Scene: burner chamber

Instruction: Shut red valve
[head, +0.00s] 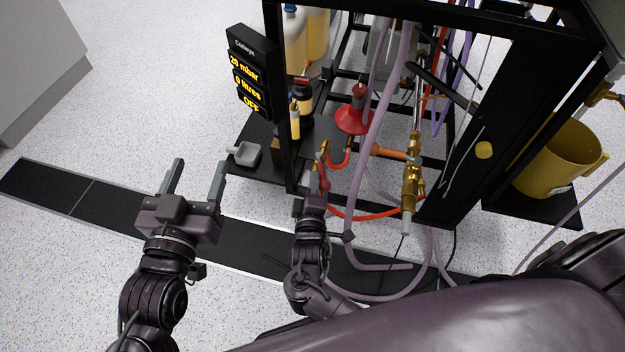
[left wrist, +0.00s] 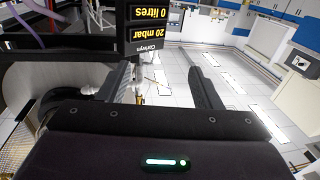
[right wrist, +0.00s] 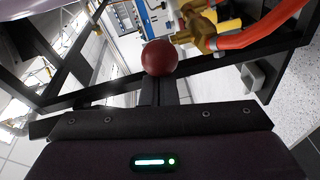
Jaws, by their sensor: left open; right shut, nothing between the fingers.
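The red valve shows in the head view as a brass fitting with a red handle (head: 324,184) at the front of the black frame. In the right wrist view its round red knob (right wrist: 159,57) is just beyond my fingertips, with the brass body (right wrist: 200,30) and an orange hose to the right. My right gripper (head: 311,193) is shut and empty, its tips at or very near the knob; I cannot tell whether they touch. My left gripper (head: 199,170) is open and empty over the floor, left of the frame, and its fingers (left wrist: 165,75) are spread.
A black display (head: 247,75) reads 20 mbar, 0 litres and OFF. The black frame (head: 286,150) holds a red conical flask (head: 354,114), bottles and hoses. A yellow jug (head: 558,160) stands right.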

